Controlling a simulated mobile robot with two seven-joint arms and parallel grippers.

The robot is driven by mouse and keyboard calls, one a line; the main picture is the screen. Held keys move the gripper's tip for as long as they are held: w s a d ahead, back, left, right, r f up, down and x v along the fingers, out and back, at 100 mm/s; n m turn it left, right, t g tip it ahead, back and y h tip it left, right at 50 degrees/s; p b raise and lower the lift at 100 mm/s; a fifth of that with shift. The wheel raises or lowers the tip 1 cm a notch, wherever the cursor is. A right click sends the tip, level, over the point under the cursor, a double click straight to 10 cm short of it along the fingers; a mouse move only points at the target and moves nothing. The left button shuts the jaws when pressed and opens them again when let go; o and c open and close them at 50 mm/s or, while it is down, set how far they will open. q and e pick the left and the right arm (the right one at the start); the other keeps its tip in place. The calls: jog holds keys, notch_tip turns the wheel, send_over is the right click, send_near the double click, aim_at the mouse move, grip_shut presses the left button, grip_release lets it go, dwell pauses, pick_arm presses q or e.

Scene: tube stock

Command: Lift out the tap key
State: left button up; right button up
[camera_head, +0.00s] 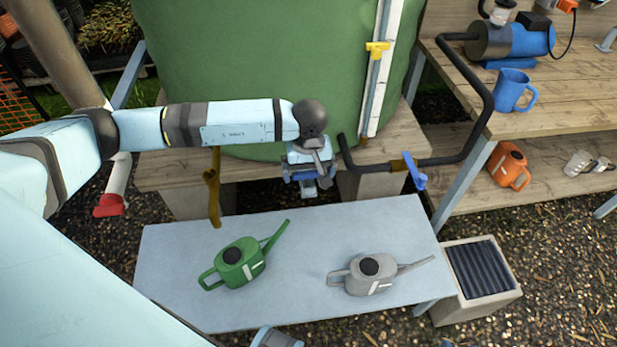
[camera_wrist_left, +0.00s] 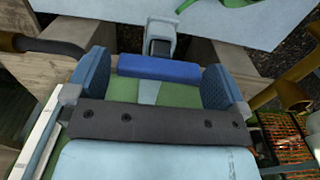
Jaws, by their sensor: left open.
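My left gripper (camera_head: 307,176) is open in front of the green tank, above the far edge of the pale bench. In the left wrist view its two blue finger pads (camera_wrist_left: 90,75) stand wide apart. A blue bar (camera_wrist_left: 158,68) shows between the pads, with a grey block (camera_wrist_left: 162,32) with a dark face just beyond it. I cannot tell surely whether either is the tap key, or whether a pad touches the bar. A blue lever (camera_head: 414,172) on a brass fitting sits right of the gripper. My right gripper is not clearly seen.
The pale bench (camera_head: 185,305) carries a green watering can (camera_head: 238,262) and a grey one (camera_head: 368,274). The green tank (camera_head: 250,60) stands behind. A dark bent pipe (camera_head: 470,135) runs at the right, and a brass pipe (camera_head: 213,185) at the left. The bench's middle is free.

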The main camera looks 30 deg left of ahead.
pick_arm(q)
notch_tip(320, 180, down, 2)
jog(key=shift+f, duration=0.25)
jog(key=c, duration=0.8)
jog(key=shift+o, duration=0.2)
jog(key=shift+r, duration=0.1)
